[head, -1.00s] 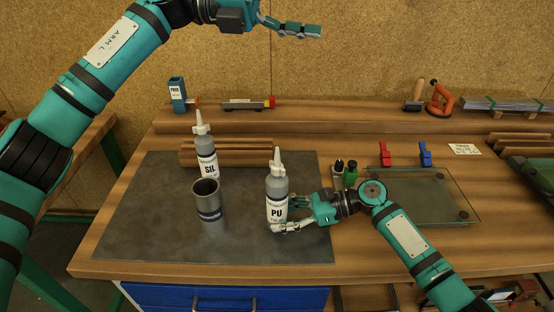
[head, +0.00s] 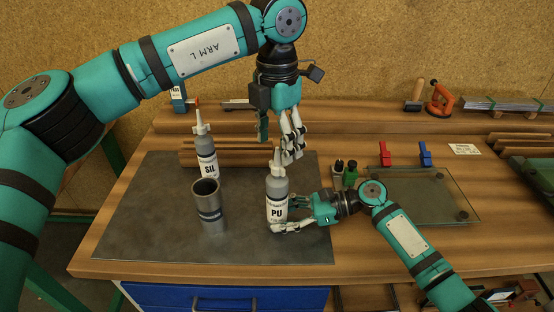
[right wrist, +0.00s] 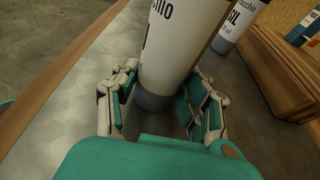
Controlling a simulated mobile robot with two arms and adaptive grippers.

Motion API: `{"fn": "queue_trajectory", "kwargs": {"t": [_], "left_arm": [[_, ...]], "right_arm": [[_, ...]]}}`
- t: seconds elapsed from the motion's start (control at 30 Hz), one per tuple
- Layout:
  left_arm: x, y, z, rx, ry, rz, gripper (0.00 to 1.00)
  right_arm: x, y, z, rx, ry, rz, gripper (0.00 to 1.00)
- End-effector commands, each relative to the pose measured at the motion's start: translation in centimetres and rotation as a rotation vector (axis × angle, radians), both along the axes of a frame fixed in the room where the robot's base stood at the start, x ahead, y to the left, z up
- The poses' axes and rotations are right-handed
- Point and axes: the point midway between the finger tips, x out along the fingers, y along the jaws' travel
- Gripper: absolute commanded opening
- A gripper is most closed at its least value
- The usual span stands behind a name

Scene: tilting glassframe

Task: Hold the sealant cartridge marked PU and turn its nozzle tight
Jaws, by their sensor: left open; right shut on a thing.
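The grey PU cartridge (head: 276,196) stands upright on the dark mat, with its white nozzle (head: 276,161) on top. My right gripper (head: 283,215) is shut on the cartridge's lower body; in the right wrist view its fingers (right wrist: 160,105) sit on both sides of the cartridge (right wrist: 172,55). My left gripper (head: 278,152) is open and points down, its fingers around or just behind the nozzle's height. I cannot tell whether it touches the nozzle.
The SIL cartridge (head: 207,160) stands on the mat (head: 140,215) left of PU, near wooden strips (head: 240,155). An empty grey cup (head: 209,213) stands in front of it. Small bottles (head: 350,173) and a glass pane (head: 430,200) lie to the right.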

Motion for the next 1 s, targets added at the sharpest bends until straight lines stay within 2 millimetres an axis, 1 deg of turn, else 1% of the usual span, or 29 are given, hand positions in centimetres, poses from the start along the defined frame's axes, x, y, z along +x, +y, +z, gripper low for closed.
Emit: {"fn": "queue_trajectory", "kwargs": {"t": [0.03,0.1,0.2,0.3,0.43,0.67,0.77,1.0], "left_arm": [[0.0,0.0,-1.1,0.001,0.002,-0.001,0.63],[0.0,0.0,-2.3,-0.001,0.001,-0.001,0.63],[0.0,0.0,-3.7,-0.001,0.002,-0.001,0.63],[0.0,0.0,-4.5,-0.001,0.000,-0.001,0.63],[0.0,0.0,-5.1,-0.002,0.001,-0.001,0.63],[0.0,0.0,-5.1,-0.003,0.000,-0.001,0.63],[0.0,0.0,-5.1,-0.003,0.000,-0.001,0.53],[0.0,0.0,-5.1,-0.003,0.000,-0.001,0.22]], "right_arm": [[0.0,0.0,-0.1,-0.001,0.001,0.001,0.26],[0.0,0.0,-0.1,-0.001,0.001,0.001,0.26],[0.0,0.0,-0.1,-0.001,0.001,0.001,0.26],[0.0,0.0,-0.1,-0.001,0.001,0.001,0.26],[0.0,0.0,-0.1,-0.001,0.001,0.000,0.26],[0.0,0.0,-0.1,-0.001,0.001,0.000,0.26],[0.0,0.0,-0.1,-0.001,0.001,0.000,0.26],[0.0,0.0,-0.1,-0.001,0.001,0.000,0.26]]}}
